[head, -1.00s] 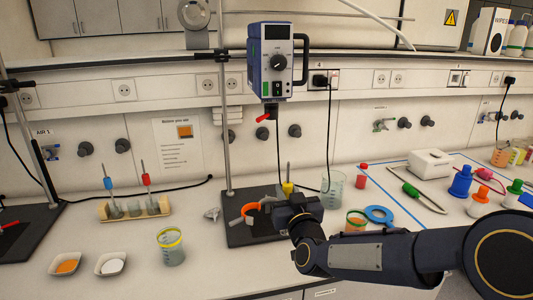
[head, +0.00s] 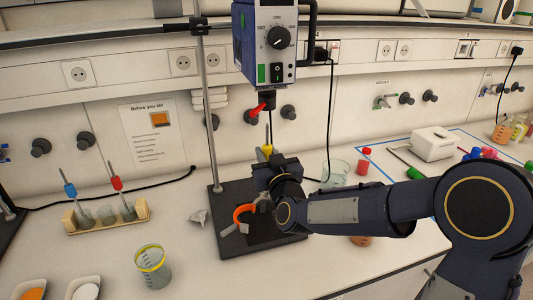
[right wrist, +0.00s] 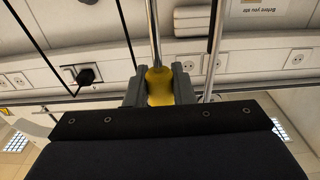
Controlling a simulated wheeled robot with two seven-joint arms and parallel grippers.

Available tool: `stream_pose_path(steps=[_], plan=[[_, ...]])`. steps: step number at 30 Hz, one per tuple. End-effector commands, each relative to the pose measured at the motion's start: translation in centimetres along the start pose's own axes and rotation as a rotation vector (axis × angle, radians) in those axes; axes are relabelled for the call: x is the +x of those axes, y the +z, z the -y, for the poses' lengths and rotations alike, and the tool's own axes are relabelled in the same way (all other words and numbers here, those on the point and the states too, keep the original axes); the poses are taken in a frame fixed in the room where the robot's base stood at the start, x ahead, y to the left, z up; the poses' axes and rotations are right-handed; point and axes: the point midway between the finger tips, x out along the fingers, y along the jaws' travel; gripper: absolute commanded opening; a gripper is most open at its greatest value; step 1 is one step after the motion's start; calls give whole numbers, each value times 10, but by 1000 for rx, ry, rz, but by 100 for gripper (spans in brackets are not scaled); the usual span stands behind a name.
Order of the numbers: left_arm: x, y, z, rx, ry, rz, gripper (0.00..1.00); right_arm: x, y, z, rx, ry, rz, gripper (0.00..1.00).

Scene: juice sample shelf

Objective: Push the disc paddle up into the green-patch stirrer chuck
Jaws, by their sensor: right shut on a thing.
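The stirrer motor (head: 270,40) with a green patch hangs on the stand rod (head: 210,110). Its dark chuck (head: 268,100) is underneath, with a red lever (head: 257,109) to its left. My right gripper (head: 268,165) is shut on the yellow grip (head: 267,150) of a paddle, below the chuck. In the right wrist view the yellow grip (right wrist: 160,86) sits between both jaws, with the thin shaft (right wrist: 154,30) running up from it. I cannot tell whether the shaft tip is in the chuck. The disc end is hidden. My left gripper is not in view.
A rack (head: 105,218) with blue- and red-grip paddles is at left. A yellow-rimmed beaker (head: 152,268) stands in front. A clear beaker (head: 335,173) is behind my right arm.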

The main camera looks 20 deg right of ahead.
Motion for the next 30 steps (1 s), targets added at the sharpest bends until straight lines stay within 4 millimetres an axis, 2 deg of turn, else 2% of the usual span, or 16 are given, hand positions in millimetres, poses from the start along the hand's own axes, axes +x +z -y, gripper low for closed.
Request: stream_pose_path(steps=[1, 12, 14, 30], plan=[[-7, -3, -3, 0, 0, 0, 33, 0, -8, 0, 0, 0, 0, 0], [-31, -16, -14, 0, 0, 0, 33, 2, -35, 0, 1, -1, 0, 0], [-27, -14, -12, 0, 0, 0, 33, 2, -30, 0, 1, -1, 0, 0], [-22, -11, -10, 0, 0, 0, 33, 2, -30, 0, 0, -1, -1, 0]])
